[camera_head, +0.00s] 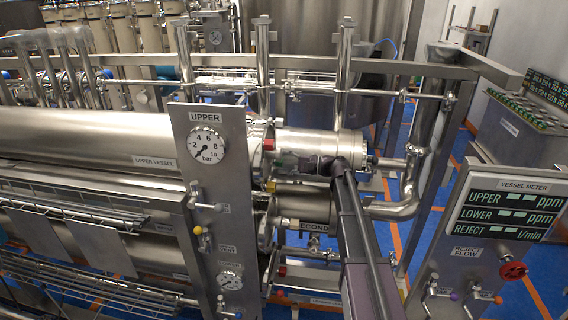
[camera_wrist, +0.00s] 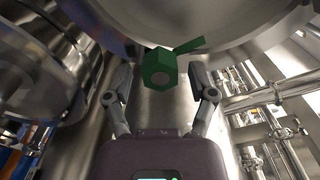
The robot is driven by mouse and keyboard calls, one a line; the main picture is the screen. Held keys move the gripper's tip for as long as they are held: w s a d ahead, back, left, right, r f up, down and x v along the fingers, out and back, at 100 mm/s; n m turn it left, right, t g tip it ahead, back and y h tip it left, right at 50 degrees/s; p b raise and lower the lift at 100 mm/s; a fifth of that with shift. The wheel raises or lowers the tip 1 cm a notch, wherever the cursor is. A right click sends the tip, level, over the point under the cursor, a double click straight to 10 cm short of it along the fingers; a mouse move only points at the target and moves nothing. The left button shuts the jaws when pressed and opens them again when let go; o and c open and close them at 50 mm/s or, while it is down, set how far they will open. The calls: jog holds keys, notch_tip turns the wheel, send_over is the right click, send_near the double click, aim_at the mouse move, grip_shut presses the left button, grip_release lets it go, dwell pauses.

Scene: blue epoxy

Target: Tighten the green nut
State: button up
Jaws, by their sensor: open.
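The green nut (camera_wrist: 160,70) shows in the wrist view, a hexagonal nut with a round grey centre, under the edge of a large steel cylinder (camera_wrist: 230,20). A flat green bar (camera_wrist: 189,46) sticks out behind it to the upper right. My gripper (camera_wrist: 160,92) is open, with one finger on each side of the nut and a visible gap to both. In the head view my arm reaches to the end of the upper vessel (camera_head: 320,142); the nut and the fingertips cannot be made out there.
A steel panel (camera_head: 205,240) with an UPPER gauge (camera_head: 206,145) and small valves stands left of my arm. A curved pipe (camera_head: 408,190) and a vessel meter panel (camera_head: 500,220) are to the right. In the wrist view, pipes (camera_wrist: 265,97) crowd the right side.

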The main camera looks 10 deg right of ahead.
jog(key=shift+d, duration=0.15)
jog(key=shift+v, duration=2.85)
jog(key=shift+d, duration=0.1)
jog(key=v, duration=1.1)
jog(key=shift+s+d, duration=0.15)
jog(key=shift+d, duration=0.2)
jog(key=s+a+f+n+g+h, duration=0.55)
jog(key=s+a+f+h, duration=0.55)
jog(key=s+a+f, duration=0.45)
jog(key=s+d+f+n+h, duration=0.2)
jog(key=s+h, duration=0.4)
jog(key=s, duration=0.3)
jog(key=shift+s+d+f+n+b, duration=0.15)
jog(key=shift+d+f+n+b, duration=0.25)
jog(key=shift+f+n, duration=0.4)
